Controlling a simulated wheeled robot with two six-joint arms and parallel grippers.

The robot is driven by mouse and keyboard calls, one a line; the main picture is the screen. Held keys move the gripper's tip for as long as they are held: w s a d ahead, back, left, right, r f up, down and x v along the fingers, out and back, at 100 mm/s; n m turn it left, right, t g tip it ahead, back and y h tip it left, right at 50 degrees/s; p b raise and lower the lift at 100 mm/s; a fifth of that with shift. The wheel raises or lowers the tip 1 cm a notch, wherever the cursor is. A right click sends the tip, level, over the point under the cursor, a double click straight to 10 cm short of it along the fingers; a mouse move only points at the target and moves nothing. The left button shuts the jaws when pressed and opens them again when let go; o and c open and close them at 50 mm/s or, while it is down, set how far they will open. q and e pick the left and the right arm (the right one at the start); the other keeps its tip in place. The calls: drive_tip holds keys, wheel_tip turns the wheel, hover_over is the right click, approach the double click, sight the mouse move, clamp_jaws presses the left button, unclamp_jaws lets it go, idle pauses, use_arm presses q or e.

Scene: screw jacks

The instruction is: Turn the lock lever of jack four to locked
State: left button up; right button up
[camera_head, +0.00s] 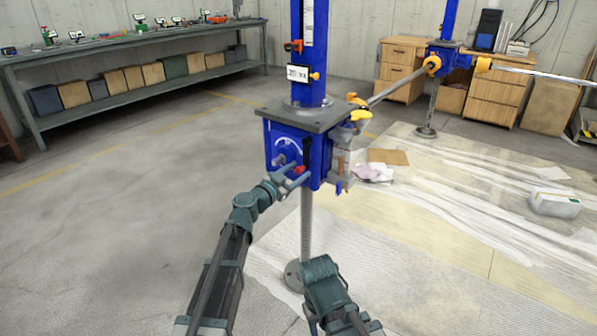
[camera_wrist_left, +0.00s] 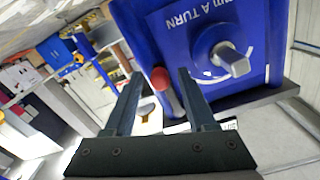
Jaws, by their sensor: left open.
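The near jack (camera_head: 316,40) is a blue column on a blue gearbox (camera_head: 317,160) under a grey plate, with a small white label whose text is too small to read surely. A red knob (camera_head: 300,169), apparently the lock lever's end, shows low on the gearbox; it also shows in the left wrist view (camera_wrist_left: 160,78). My left gripper (camera_head: 296,173) is at that face, open, its two fingers (camera_wrist_left: 159,82) on either side of the knob with gaps visible.
A grey metal stub (camera_wrist_left: 234,60) sticks out of the gearbox face beside the knob. A second blue jack (camera_head: 447,58) with a long bar stands behind right. A workbench (camera_head: 140,48) lines the back left wall. Plastic sheeting (camera_head: 470,220) covers the right floor; the left floor is clear.

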use_arm(q)
drive_tip(key=shift+w+d, duration=0.3)
drive_tip(key=shift+w, duration=0.1)
clamp_jaws()
idle(1.3)
